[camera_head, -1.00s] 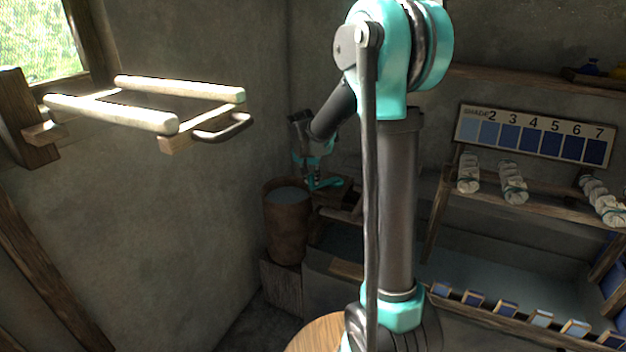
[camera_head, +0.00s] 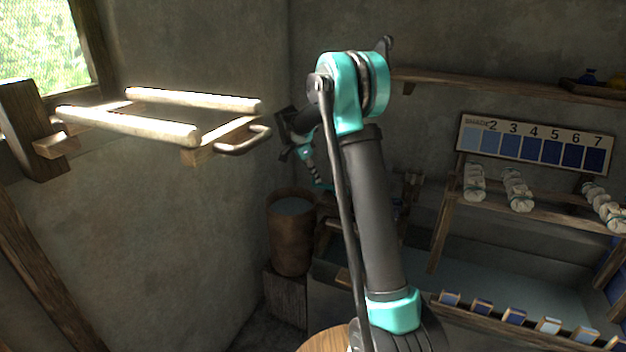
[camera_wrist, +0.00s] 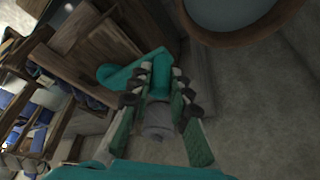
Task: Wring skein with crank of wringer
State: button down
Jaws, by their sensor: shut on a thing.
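In the wrist view, my gripper (camera_wrist: 160,88) is shut on a teal, bent crank (camera_wrist: 118,74). A grey cylindrical piece (camera_wrist: 157,118) shows between the fingers, nearer the palm. The crank lies beside brown wooden boards (camera_wrist: 100,48), which seem to belong to the wringer. Several pale skeins (camera_head: 518,190) rest on the shelf at right.
A round barrel (camera_head: 291,240) holding liquid stands at the back corner; its rim shows in the wrist view (camera_wrist: 245,35). A wooden rack with pale bars (camera_head: 130,126) juts from the left wall. A shade chart (camera_head: 535,143) stands above a blue vat (camera_head: 450,262) at right.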

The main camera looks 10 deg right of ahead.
jog(key=w+d+m+g, duration=0.2)
jog(key=w+d+m, duration=0.3)
jog(key=d, duration=0.6)
jog(key=shift+w+d, duration=0.2)
jog(key=shift+d, duration=0.3)
dwell(0.6)
jog(key=c, duration=1.4)
grip_release()
jog(key=shift+r, duration=0.1)
jog(key=v, duration=1.1)
jog(key=shift+r, duration=0.35)
